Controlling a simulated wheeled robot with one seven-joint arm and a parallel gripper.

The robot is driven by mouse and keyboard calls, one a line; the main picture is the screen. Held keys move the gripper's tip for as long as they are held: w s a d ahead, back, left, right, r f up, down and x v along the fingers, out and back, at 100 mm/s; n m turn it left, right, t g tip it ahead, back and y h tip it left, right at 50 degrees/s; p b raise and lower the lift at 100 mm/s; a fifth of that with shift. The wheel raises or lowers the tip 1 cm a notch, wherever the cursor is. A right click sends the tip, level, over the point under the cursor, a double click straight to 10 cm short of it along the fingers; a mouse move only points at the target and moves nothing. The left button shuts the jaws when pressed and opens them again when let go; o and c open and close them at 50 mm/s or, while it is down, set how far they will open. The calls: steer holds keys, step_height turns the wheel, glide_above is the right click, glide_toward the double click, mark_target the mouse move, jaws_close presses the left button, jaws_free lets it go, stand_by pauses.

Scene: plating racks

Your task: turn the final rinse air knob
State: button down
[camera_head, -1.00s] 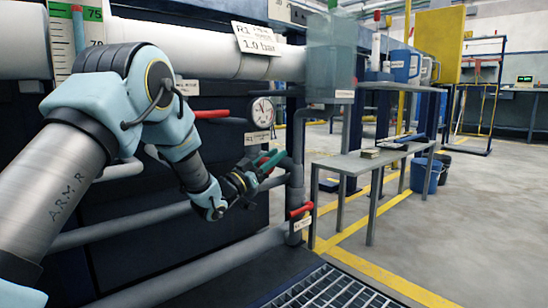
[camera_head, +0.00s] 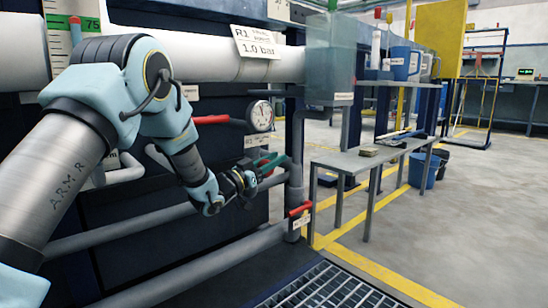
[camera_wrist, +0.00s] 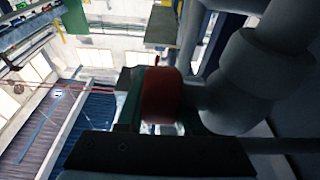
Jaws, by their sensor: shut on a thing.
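In the wrist view a rounded red knob (camera_wrist: 163,97) sits between my gripper's fingers, beside a thick grey pipe fitting (camera_wrist: 240,85). My gripper (camera_head: 270,164) has green fingers and is shut on this knob, in front of the grey vertical pipe (camera_head: 296,185). In the head view the fingers mostly hide the knob. A small label (camera_head: 257,141) is just above the gripper; its text is too small to read.
A pressure gauge (camera_head: 260,115) is above the gripper and a red lever (camera_head: 300,209) is below it. Another red handle (camera_head: 211,119) is upper left. A grey bench (camera_head: 370,160) stands to the right, with open floor beyond. Floor grating (camera_head: 325,288) lies below.

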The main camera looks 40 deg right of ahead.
steer(key=c, duration=0.8)
jaws_free()
steer(key=shift+c, duration=0.2)
steer(key=p+v, duration=0.4)
steer(key=v, duration=0.7)
steer(key=shift+d, duration=0.1)
